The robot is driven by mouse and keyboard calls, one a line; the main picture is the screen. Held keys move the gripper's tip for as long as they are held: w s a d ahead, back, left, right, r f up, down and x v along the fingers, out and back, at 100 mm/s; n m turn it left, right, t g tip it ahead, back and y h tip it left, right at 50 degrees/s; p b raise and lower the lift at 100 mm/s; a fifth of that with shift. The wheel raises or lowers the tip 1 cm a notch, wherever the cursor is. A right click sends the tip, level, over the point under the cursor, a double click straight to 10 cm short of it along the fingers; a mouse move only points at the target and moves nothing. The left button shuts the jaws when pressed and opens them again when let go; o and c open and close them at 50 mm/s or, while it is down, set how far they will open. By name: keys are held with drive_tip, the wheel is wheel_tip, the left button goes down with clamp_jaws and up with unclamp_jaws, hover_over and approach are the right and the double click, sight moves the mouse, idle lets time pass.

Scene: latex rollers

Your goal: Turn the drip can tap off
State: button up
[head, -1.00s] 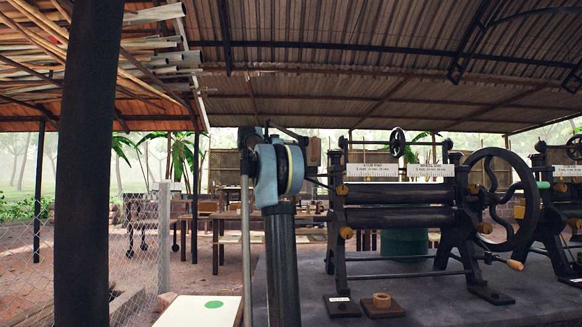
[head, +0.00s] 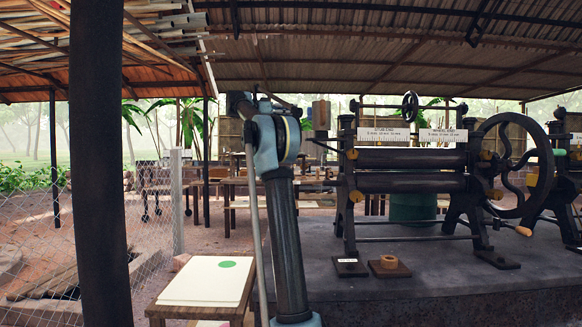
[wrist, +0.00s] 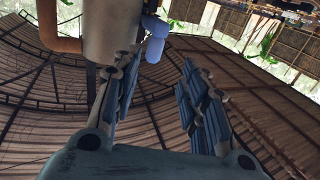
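The drip can (wrist: 113,32) is a pale metal cylinder at the top of the wrist view, with a brown pipe at its left. A blue-grey knob-like part, apparently the tap (wrist: 155,45), hangs at its right side. My gripper (wrist: 163,62) is open, its two jointed fingers spread below the can. The tap lies at the top of the gap between the fingertips; I cannot tell whether they touch. In the head view the drip can (head: 321,115) looks brown and hangs just left of the roller machine's top. My arm largely hides my gripper there.
The roller machine (head: 410,184), with a large handwheel (head: 518,165), stands on a grey plinth at the right. A low table (head: 207,281) with a green dot (head: 228,264) is at the lower left. A dark post (head: 100,170) and wire fence (head: 150,220) stand left.

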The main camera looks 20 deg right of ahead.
drive_tip(key=a, duration=1)
drive_tip(key=s+d+f+n+y, duration=0.2)
drive_tip(key=s+f+n+y, duration=0.1)
drive_tip(key=s+f, duration=0.7)
drive_tip(key=s+d+f+n+y, duration=0.3)
drive_tip(key=s+f+n+y, duration=0.1)
drive_tip(key=s+f, duration=0.6)
wheel_tip(320, 180, down, 2)
drive_tip(key=shift+s+f+n, duration=0.25)
drive_tip(key=shift+s+n, duration=0.15)
drive_tip(key=shift+n, duration=0.2)
drive_tip(key=s+a+f+n+y, duration=0.3)
drive_tip(key=s+f, duration=0.7)
drive_tip(key=f, duration=0.5)
drive_tip(key=s+a+f+n+y, duration=0.3)
drive_tip(key=s+f, duration=0.7)
drive_tip(key=f, duration=0.4)
drive_tip(key=s+a+f+n+t+y, duration=0.1)
drive_tip(key=s+a+f+n+y, duration=0.2)
drive_tip(key=s+f, duration=0.8)
drive_tip(key=a+f+y, duration=0.2)
drive_tip(key=a+f, duration=0.2)
drive_tip(key=shift+f, duration=0.35)
drive_tip(key=shift+s, duration=0.1)
drive_tip(key=shift+w+f, duration=0.2)
drive_tip(key=shift+w, duration=0.2)
